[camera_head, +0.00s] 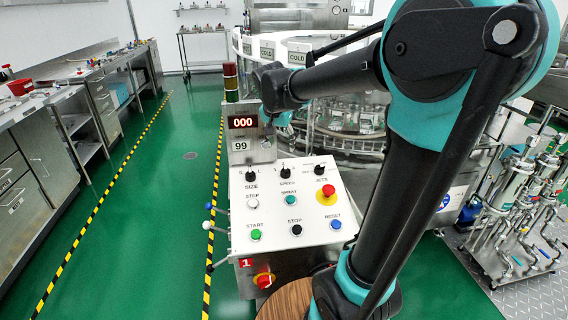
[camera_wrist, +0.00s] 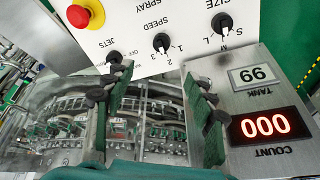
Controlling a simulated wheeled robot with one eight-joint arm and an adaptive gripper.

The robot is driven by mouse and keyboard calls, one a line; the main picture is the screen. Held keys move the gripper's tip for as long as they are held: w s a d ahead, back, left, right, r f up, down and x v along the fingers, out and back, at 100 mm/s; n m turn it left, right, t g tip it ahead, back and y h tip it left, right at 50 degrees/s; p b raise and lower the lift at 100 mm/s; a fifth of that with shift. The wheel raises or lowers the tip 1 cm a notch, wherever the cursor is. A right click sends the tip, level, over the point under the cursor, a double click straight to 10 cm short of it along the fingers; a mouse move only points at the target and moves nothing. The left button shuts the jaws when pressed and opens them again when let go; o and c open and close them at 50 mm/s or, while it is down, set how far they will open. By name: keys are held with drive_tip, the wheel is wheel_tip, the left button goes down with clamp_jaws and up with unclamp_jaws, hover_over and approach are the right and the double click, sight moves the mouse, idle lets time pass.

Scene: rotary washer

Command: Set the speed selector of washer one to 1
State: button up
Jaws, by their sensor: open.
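Washer one's white control panel (camera_head: 300,245), marked with a red 1 sign (camera_head: 246,262), stands in the middle of the head view. The black speed selector (camera_head: 286,174) is in its top row, between the size and jets knobs. In the wrist view the panel is upside down and the speed selector (camera_wrist: 161,42) shows beside small numbers; its pointed setting is too small to tell. My gripper (camera_wrist: 155,77) is open and empty, its fingers apart below the speed selector in the picture, not touching it. In the head view my gripper is mostly hidden near the display.
The size knob (camera_wrist: 222,24) and jets knob (camera_wrist: 114,57) flank the selector. A red emergency button (camera_head: 326,192), a signal tower (camera_head: 230,82) and a red 000 count display (camera_head: 243,122) are close by. Glass-walled washer machinery (camera_head: 345,120) lies behind. Green floor is free to the left.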

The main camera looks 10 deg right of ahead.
approach(285, 169)
drive_tip(key=x, duration=0.9)
drive_tip(key=shift+w+d+f, duration=0.15)
drive_tip(key=shift+w+f, duration=0.05)
drive_tip(key=shift+f, duration=0.15)
drive_tip(key=c, duration=1.2)
